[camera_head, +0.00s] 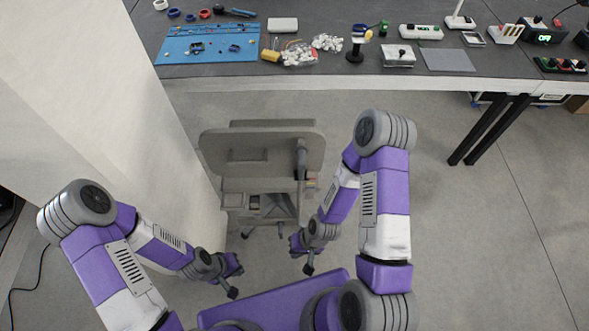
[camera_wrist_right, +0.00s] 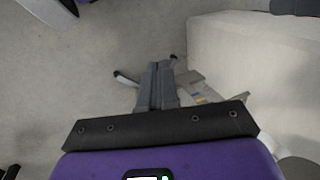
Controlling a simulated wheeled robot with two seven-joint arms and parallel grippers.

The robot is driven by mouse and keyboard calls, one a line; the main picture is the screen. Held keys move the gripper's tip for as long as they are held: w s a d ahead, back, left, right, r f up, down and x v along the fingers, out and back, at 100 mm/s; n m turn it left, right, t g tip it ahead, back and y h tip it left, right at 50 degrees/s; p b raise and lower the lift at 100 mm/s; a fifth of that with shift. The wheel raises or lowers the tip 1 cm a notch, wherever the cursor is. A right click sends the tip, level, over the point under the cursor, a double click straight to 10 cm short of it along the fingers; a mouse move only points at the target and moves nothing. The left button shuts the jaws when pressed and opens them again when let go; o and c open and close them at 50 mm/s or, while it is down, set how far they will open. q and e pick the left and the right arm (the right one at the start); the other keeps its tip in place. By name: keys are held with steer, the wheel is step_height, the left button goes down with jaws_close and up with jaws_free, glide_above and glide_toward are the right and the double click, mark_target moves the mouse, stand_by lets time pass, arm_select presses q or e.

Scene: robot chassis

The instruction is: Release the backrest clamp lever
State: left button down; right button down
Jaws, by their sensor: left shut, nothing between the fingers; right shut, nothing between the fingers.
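A grey chair stands in the middle of the head view, with its wide backrest (camera_head: 235,150) upright. A darker grey upright part (camera_head: 301,160) runs down the right side of the backrest; I cannot tell whether it is the clamp lever. Below are the seat area (camera_head: 250,200) and the base. My right gripper (camera_head: 308,269) is shut and empty, low and to the right of the chair base, apart from it. Its closed fingers (camera_wrist_right: 157,87) fill the middle of the right wrist view. My left gripper (camera_head: 233,293) is shut and empty, below the chair and to the left.
A workbench (camera_head: 440,83) spans the back, with a blue mat (camera_head: 210,43), a plastic bag of white parts (camera_head: 298,54) and several devices. A tall pale partition (camera_head: 130,150) stands close to the chair's left. The floor (camera_head: 470,230) is open on the right.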

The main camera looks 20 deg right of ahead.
mark_target(301, 164)
steer(key=w+a+r+n+g+h+p, duration=0.25)
steer(key=w+a+r, duration=0.25)
steer(key=w+r, duration=0.5)
steer(key=w+r+h+p, duration=0.1)
steer(key=w+r+h, duration=0.2)
steer(key=r, duration=0.8)
steer(key=w+r+t+h+p, duration=0.1)
steer(key=w+r+h+p, duration=0.1)
steer(key=r, duration=1)
steer(key=shift+w+r+m+h, duration=0.2)
steer(key=shift+w+m+h, duration=0.25)
steer(key=shift+w+h, duration=0.1)
steer(key=shift+t, duration=0.25)
steer(key=d+f+b, duration=0.2)
steer(key=d+f, duration=0.5)
steer(key=f, duration=0.2)
steer(key=shift+s+d+f+b, duration=0.2)
steer(key=shift+s+d+b, duration=0.15)
